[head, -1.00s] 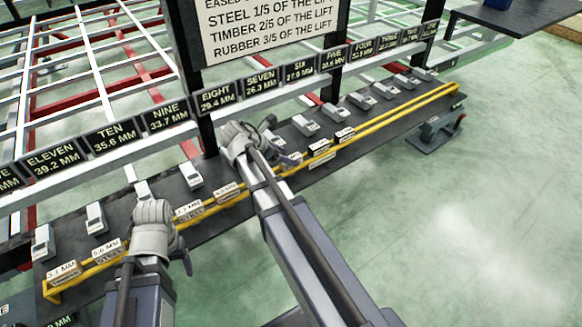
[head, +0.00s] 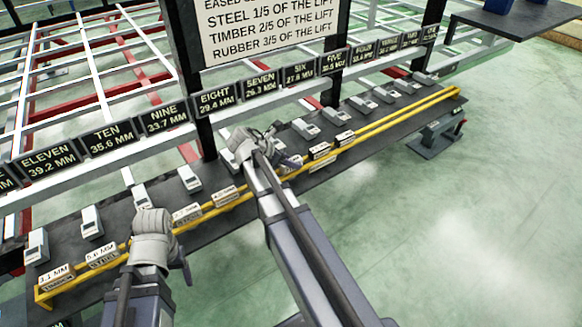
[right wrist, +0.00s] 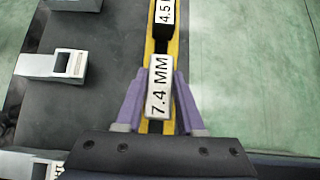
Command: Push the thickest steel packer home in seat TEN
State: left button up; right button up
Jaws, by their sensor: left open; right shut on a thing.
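My right gripper (right wrist: 158,108) is shut on a pale block marked 7.4 MM (right wrist: 159,86); its purple fingers lie on both sides of it, over the yellow rail. Whether the block is lifted is unclear. In the head view this gripper (head: 285,163) is over the middle of the rack and the block is hard to make out. The TEN sign (head: 107,139) reads 35.6 MM. A grey seat (head: 141,195) appears to line up with it, just behind my left gripper (head: 183,262). My left gripper is open, near the front rail, its fingers mostly hidden.
The yellow rail (head: 400,109) runs along the dark shelf's front edge. Labelled blocks stand along it, including a steel one (head: 102,258) and a 4.5 block (right wrist: 164,18). Several grey seats line the shelf behind. A rule board (head: 265,25) stands at the back.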

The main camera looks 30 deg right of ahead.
grip_shut()
pick_arm(q)
jog(key=shift+r, duration=0.15)
pick_arm(e)
jog(key=shift+r, duration=0.15)
notch_tip(320, 180, up, 10)
jog(key=p, duration=1)
pick_arm(q)
notch_tip(320, 180, up, 10)
